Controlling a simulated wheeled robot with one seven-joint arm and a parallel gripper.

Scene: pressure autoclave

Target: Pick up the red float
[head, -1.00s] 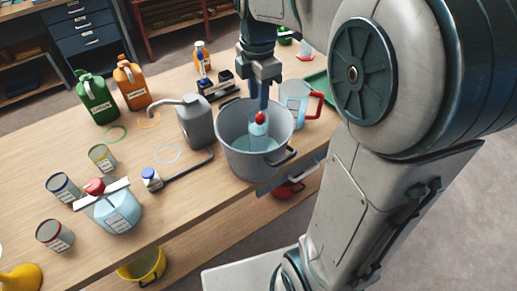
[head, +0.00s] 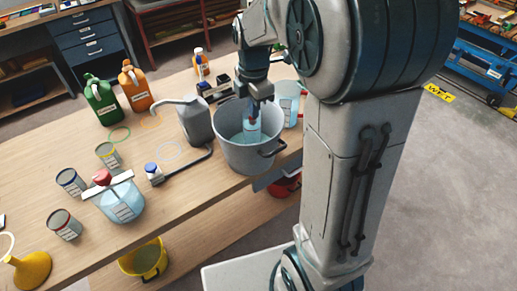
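My gripper (head: 255,108) is over the grey metal pot (head: 262,158), with its fingers reaching down inside the rim. A pale clear bottle-like piece (head: 250,132) stands in the light-blue liquid in the pot, directly below the fingers. The red float, a small red ball on top of that piece a second ago, is now hidden behind the fingers. Whether the fingers are open or closed on it is too small to tell.
A grey jug (head: 195,122) with a spout stands close left of the pot, and a clear beaker (head: 287,98) right behind it. Green and orange jugs stand behind.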

